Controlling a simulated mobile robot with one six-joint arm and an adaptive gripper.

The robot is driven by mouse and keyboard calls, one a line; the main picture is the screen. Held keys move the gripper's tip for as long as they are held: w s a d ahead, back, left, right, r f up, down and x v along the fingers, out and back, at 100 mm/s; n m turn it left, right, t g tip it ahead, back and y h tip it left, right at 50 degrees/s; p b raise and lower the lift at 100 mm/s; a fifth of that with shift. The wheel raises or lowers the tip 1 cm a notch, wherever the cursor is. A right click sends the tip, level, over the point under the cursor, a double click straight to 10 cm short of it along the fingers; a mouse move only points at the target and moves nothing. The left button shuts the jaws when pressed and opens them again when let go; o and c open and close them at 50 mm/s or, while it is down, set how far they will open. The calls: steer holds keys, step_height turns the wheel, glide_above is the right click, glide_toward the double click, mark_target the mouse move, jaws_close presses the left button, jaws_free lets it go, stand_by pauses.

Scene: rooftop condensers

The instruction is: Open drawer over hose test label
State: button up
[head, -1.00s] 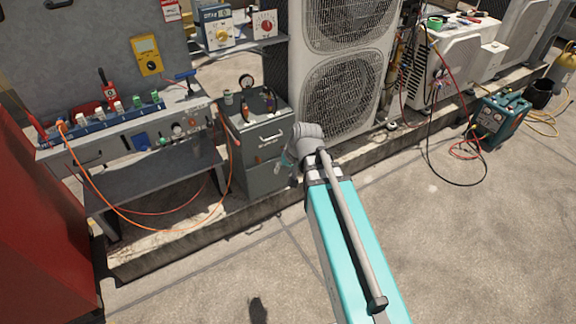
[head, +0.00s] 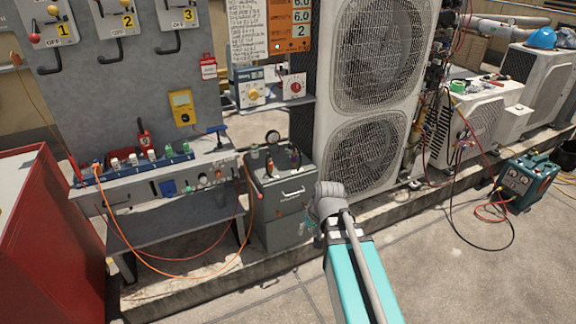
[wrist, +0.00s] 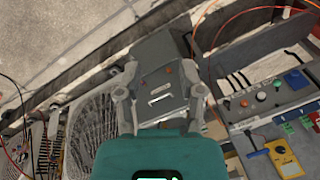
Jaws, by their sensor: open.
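A grey cabinet (head: 270,222) stands at the centre of the head view, between the bench and the tall condenser. Its upper drawer (head: 268,195) looks shut and has a pale bar handle (head: 293,192). A small label under the handle is too small to read. In the wrist view the cabinet (wrist: 155,52) appears upside down, with the handle (wrist: 160,99) between my fingers in the picture. My gripper (wrist: 160,94) is open and empty, facing the cabinet front; its distance from the handle is hard to tell. In the head view my arm covers most of my gripper.
Bottles and a gauge (head: 272,138) stand on the cabinet. A bench (head: 150,205) with an orange hose (head: 215,274) is at left, beside a red cabinet (head: 50,250). The tall condenser (head: 360,150) is close on the right. Open concrete floor (head: 440,270) lies in front.

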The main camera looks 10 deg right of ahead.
steer(key=s+d+r+n+g+h+p, duration=0.1)
steer(key=s+d+r+g+h+p, duration=0.1)
steer(key=s+r+p, duration=0.4)
step_height(320, 180, up, 4)
steer(key=p, duration=0.4)
steer(key=shift+s, duration=0.25)
steer(key=shift+d+r, duration=0.1)
